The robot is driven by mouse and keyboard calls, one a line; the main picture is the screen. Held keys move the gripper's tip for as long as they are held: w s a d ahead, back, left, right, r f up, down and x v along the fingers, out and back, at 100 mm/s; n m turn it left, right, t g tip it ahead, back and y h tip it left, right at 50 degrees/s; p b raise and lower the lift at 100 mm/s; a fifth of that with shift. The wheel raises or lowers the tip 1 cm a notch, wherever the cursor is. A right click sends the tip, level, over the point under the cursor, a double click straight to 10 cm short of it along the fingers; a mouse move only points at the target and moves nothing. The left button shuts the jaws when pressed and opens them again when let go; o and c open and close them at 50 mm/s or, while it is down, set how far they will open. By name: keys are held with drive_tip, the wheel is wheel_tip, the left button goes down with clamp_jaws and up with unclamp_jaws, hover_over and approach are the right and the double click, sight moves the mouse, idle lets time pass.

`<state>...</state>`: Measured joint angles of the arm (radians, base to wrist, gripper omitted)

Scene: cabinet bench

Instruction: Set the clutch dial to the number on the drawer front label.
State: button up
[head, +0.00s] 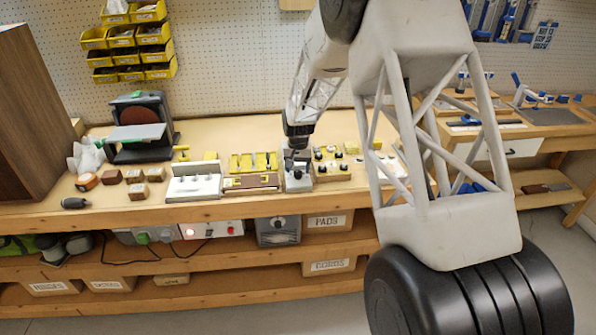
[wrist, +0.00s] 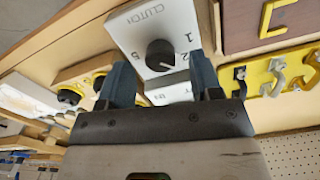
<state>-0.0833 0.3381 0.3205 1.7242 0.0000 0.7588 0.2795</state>
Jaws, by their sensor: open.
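The clutch dial (wrist: 160,54) is a round black knob on a white panel (wrist: 133,28) marked CLUTCH. The numbers 1, 2 and 5 show around it; its pointer seems to face near the 2, but this is too small to be sure. My gripper (wrist: 159,62) is open, with one finger on each side of the knob; contact cannot be told. In the head view my gripper (head: 297,160) is over the clutch unit (head: 298,182) at the bench's front. A white drawer front (head: 510,149) shows at the right; no number can be read on it.
Left of the unit are a brown board with yellow pieces (head: 250,182) and a white fixture (head: 194,187). Right of it is a wooden block with black knobs (head: 332,172). A sander (head: 140,130) stands farther left. Bare bench top (head: 225,138) lies behind.

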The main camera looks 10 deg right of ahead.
sight(298, 173)
drive_tip(key=shift+r, duration=3)
drive_tip(key=shift+s+r, duration=0.2)
drive_tip(key=shift+r, duration=0.05)
drive_tip(key=s+d+r+t, duration=0.1)
drive_tip(key=s+d+r, duration=0.1)
drive_tip(key=s+r, duration=0.8)
drive_tip(key=s+d+r, duration=0.2)
drive_tip(key=s+r, duration=0.5)
drive_tip(key=s, duration=0.6)
drive_tip(key=s+d+r+n, duration=0.1)
drive_tip(key=s, duration=1.3)
drive_tip(key=s+d+r+n+t, duration=0.1)
drive_tip(key=s+d, duration=0.1)
drive_tip(key=s, duration=1.3)
drive_tip(key=shift+t, duration=0.3)
